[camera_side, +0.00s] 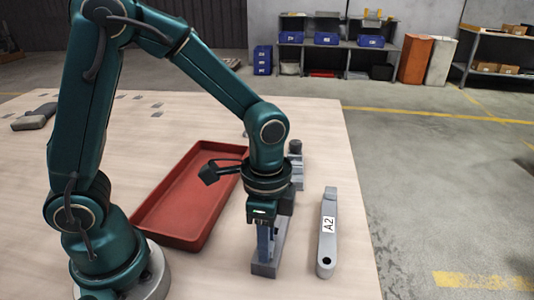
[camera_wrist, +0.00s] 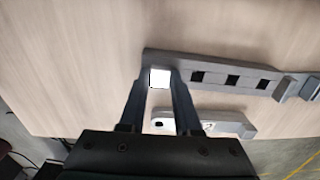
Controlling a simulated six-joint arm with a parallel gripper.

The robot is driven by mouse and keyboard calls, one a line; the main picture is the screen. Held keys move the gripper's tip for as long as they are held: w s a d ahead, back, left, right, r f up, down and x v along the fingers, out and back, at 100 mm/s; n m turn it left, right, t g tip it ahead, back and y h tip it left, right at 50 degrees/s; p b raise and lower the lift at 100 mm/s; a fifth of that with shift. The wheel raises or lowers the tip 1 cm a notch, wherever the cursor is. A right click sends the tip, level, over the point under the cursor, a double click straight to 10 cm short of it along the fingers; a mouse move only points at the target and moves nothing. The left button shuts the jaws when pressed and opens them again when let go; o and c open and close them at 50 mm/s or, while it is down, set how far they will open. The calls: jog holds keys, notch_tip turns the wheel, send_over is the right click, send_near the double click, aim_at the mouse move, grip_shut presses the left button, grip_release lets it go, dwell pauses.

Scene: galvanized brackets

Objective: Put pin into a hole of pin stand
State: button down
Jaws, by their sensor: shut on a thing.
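The pin stand (camera_side: 264,269) is a long grey bar on the table, running away from the side camera. The wrist view shows the stand (camera_wrist: 214,68) with several dark square holes in its top. My gripper (camera_side: 266,250) points down over the stand's near end. In the wrist view my gripper (camera_wrist: 163,76) has its two fingers closed on a bright white square piece, which I take to be the pin (camera_wrist: 159,79), at the stand's end. The pin's lower part is hidden, so I cannot tell whether it is inside a hole.
A grey bracket (camera_side: 328,238) labelled A2 lies to the right of the stand. An empty red tray (camera_side: 190,195) lies to the left. A dark grey part (camera_side: 35,117) rests at the table's far left. The table's front right is clear.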

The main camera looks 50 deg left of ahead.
dwell(0.3)
jog(key=c, duration=0.5)
grip_release()
jog(key=shift+r, duration=3)
